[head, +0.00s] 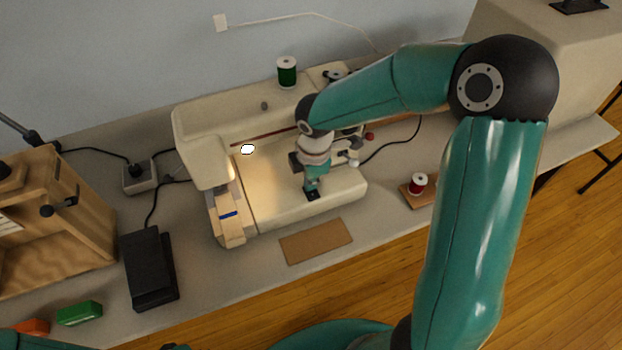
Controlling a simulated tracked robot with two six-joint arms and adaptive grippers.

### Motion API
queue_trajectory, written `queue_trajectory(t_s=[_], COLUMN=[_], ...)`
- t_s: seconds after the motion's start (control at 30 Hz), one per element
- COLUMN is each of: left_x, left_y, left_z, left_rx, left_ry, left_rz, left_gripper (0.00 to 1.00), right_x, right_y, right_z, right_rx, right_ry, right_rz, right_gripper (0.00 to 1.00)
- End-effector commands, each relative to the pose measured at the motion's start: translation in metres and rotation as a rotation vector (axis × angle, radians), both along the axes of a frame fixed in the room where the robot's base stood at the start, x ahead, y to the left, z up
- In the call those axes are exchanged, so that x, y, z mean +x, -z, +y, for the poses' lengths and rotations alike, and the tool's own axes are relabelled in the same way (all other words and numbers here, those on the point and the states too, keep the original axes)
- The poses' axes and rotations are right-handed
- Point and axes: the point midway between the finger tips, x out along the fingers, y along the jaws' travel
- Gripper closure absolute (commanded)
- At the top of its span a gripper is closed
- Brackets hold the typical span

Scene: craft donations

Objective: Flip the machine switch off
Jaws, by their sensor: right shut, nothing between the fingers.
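The cream sewing machine (195,135) stands on the grey table against the wall. A bright white spot (247,149) shows on it, and a warm glow lies on its bed. My right gripper (311,194) is shut and empty, pointing down over the right part of the machine's bed. My right wrist and forearm cover part of the machine's right end. A small red part (370,136) shows at that end; I cannot tell whether it is the switch or which way it is set. My left gripper is not in view.
A black foot pedal (150,267), a power socket box (139,176) and a wooden box (60,215) are on the left. A brown card (316,241) lies in front of the machine. A red thread spool (418,184) stands to the right, a green one (287,72) on top.

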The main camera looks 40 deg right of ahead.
Motion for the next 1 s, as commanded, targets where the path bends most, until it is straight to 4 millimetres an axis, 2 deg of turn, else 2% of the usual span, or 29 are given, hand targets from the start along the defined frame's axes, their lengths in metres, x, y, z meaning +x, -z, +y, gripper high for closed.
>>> queue_trajectory(t_s=[0.27, 0.37, 0.4, 0.63, 1.0], left_x=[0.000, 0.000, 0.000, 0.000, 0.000], left_y=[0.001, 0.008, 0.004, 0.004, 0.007], left_z=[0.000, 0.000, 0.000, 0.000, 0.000], left_rx=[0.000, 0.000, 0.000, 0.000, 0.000], left_ry=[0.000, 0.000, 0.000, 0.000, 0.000], left_rz=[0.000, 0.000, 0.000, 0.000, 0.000], left_gripper=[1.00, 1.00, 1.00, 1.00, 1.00], right_x=[0.000, 0.003, 0.003, 0.001, -0.014], right_y=[0.001, 0.011, 0.006, 0.007, 0.005], right_z=[0.000, -0.001, 0.000, 0.000, 0.004], right_rx=[0.000, 0.000, 0.000, 0.001, 0.001], right_ry=[-0.001, 0.000, 0.000, -0.001, -0.003], right_rz=[0.000, 0.004, 0.002, 0.004, 0.010], right_gripper=[1.00, 1.00, 1.00, 1.00, 1.00])
